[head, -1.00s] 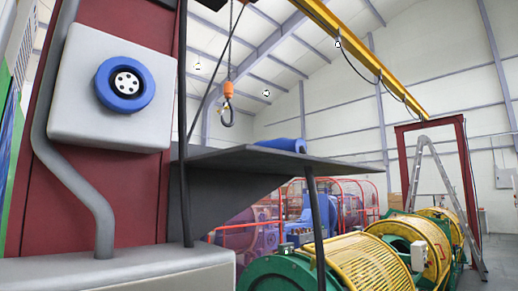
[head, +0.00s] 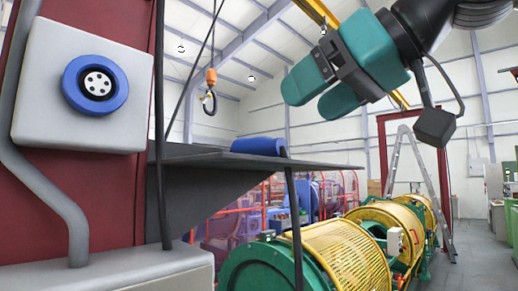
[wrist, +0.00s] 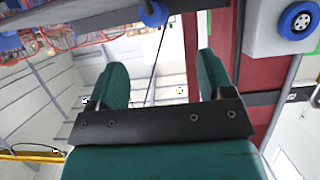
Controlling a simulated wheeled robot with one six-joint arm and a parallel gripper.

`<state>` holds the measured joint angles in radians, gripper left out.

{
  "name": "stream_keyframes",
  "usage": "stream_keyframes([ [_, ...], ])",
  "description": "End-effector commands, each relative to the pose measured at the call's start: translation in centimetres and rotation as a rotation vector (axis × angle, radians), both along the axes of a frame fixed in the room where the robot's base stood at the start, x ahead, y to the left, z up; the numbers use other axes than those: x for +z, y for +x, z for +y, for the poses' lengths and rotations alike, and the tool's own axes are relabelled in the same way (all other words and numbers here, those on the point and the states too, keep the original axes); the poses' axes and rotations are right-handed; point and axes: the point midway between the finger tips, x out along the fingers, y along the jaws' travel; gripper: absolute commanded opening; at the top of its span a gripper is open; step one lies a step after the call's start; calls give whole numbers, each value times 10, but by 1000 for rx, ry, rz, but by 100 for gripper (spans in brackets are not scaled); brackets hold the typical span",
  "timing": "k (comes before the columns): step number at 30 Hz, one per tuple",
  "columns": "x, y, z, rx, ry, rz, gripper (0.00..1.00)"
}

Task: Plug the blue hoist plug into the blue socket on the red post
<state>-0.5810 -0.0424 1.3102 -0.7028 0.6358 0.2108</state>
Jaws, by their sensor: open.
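The blue plug (head: 259,146) lies on its side on a dark shelf (head: 215,160) beside the red post. A dark cable runs down from its right end. The blue socket (head: 96,84), a round ring with a pale, holed face, sits on a grey box on the red post (head: 118,25). My gripper (head: 306,98) is open and empty, above and to the right of the plug in the head view, apart from it. In the wrist view, the open jaws (wrist: 161,72) have nothing between them; the plug (wrist: 153,13) is at the top and the socket (wrist: 299,21) at the upper right.
A grey conduit (head: 45,165) runs down the post to a grey ledge (head: 130,270). A thin black cable hangs in front of the shelf. A hoist hook (head: 210,90) hangs behind. Yellow caged machinery (head: 345,255) stands beyond. The air above the shelf is clear.

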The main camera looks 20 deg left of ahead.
Motion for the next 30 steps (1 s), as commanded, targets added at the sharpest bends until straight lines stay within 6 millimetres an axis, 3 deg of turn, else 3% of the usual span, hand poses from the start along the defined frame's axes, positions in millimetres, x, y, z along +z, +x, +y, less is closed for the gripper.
stream_keyframes([
  [4,-10,10,27,4,-1,2,74],
  [13,-19,22,48,1,-1,2,74],
  [21,-34,40,79,1,0,2,74],
  [30,-38,42,84,-1,1,-1,74],
])
